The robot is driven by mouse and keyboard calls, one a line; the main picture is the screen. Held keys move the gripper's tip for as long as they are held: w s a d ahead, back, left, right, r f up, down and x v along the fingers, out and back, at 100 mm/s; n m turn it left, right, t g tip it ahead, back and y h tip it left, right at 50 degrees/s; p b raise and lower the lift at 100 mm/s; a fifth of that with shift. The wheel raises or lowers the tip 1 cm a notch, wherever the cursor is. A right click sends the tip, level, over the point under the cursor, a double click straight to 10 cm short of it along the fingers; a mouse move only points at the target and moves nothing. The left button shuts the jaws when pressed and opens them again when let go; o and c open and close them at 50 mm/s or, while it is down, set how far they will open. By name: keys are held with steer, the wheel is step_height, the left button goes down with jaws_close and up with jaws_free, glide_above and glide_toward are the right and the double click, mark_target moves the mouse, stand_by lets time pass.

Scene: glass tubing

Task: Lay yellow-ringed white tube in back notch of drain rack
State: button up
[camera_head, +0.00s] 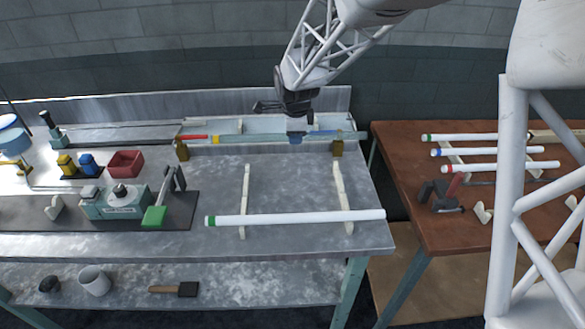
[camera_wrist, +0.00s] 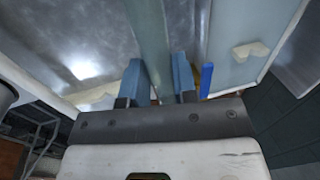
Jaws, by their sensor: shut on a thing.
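The yellow-ringed tube shows its yellow ring (camera_head: 216,139) near the left end of a long pale trough (camera_head: 250,139) at the back of the metal bench. The rest of the tube is hard to tell from the pale trough. My gripper (camera_head: 297,137) is low over the trough, right of its middle, with blue fingers shut on the tube. The wrist view shows a long pale bar (camera_wrist: 150,35) running up from between the fingers (camera_wrist: 160,85). The drain rack has two pale notched rails (camera_head: 246,190) in front of the trough; their back parts are empty.
A green-ringed white tube (camera_head: 295,217) lies across the rack's front. Left are a green-handled device (camera_head: 115,202) and a red bin (camera_head: 125,163). A brown table (camera_head: 410,190) at right bears several ringed tubes. The bench between the rails is clear.

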steer(key=s+d+f, duration=0.1)
steer(key=s+d, duration=0.1)
steer(key=s, duration=0.7)
steer(key=s+d+f, duration=0.1)
steer(key=s, duration=0.9)
steer(key=shift+d+f, duration=0.25)
steer(key=shift+d, duration=0.15)
steer(key=w+a+f, duration=0.1)
steer(key=w+a, duration=0.2)
steer(key=w, duration=1.2)
steer(key=shift+w+f, duration=0.25)
steer(key=shift+w, duration=0.15)
steer(key=shift+f, duration=1.75)
steer(key=shift+f, duration=0.6)
steer(key=o, duration=0.9)
steer(key=shift+o, duration=0.2)
